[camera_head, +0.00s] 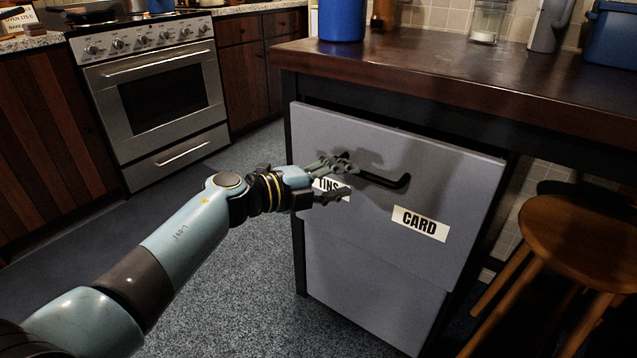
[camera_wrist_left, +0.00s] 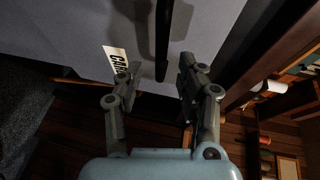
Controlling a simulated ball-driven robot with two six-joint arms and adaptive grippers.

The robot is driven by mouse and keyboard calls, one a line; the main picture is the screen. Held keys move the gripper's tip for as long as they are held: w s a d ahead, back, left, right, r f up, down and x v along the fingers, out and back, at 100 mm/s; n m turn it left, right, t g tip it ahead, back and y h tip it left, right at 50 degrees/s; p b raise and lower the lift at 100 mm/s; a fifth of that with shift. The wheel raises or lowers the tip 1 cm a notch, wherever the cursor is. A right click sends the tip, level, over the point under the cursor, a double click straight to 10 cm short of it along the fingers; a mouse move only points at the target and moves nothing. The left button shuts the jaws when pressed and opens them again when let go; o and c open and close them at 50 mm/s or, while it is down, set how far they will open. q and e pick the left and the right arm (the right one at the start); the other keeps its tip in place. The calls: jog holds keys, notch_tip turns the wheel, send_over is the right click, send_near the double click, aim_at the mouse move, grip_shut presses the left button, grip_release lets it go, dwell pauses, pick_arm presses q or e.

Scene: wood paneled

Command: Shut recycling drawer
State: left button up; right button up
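The grey recycling drawer (camera_head: 350,125) sits under the dark wooden counter, with labels reading TINS and CARD. Its front seems to stand slightly forward of the panel below; I cannot tell how far. A black bar handle (camera_head: 385,181) is on its front, and it also shows in the left wrist view (camera_wrist_left: 162,45). My left gripper (camera_head: 347,177) is at the handle's left end, partly covering the TINS label. In the left wrist view its fingers (camera_wrist_left: 160,72) are apart, with the handle's end seen between them. I cannot tell whether they touch it. My right gripper is not in view.
A wooden stool (camera_head: 580,240) stands right of the drawer. The counter (camera_head: 440,70) above holds a blue canister (camera_head: 341,20) and a glass jar (camera_head: 487,22). A steel oven (camera_head: 160,95) is at the back left. The grey floor (camera_head: 230,280) in front is clear.

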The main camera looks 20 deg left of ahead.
pick_arm(q)
jog(key=v, duration=0.6)
jog(key=s+a+f+n+g+y+p, duration=0.1)
jog(key=s+a+f+n+y, duration=0.3)
jog(key=s+f, duration=0.55)
jog(key=s+a+f+n+y, duration=0.2)
jog(key=s+f+n, duration=0.55)
jog(key=f, duration=0.25)
jog(key=s+a+f+n+g+y+p, duration=0.15)
jog(key=s+a+f+n, duration=0.3)
jog(key=s+f, duration=0.5)
jog(key=s+a+f+n+g+y, duration=0.1)
jog(key=s+f+n+g, duration=0.2)
jog(key=s, duration=0.7)
jog(key=s+a+f+n+g+y, duration=0.2)
jog(key=s+f, duration=0.3)
jog(key=s, duration=0.5)
jog(key=s+a+f+n+g+y, duration=0.1)
jog(key=s+f+n+g, duration=0.3)
jog(key=s, duration=0.6)
jog(key=shift+s+a, duration=0.4)
jog(key=shift+a, duration=0.05)
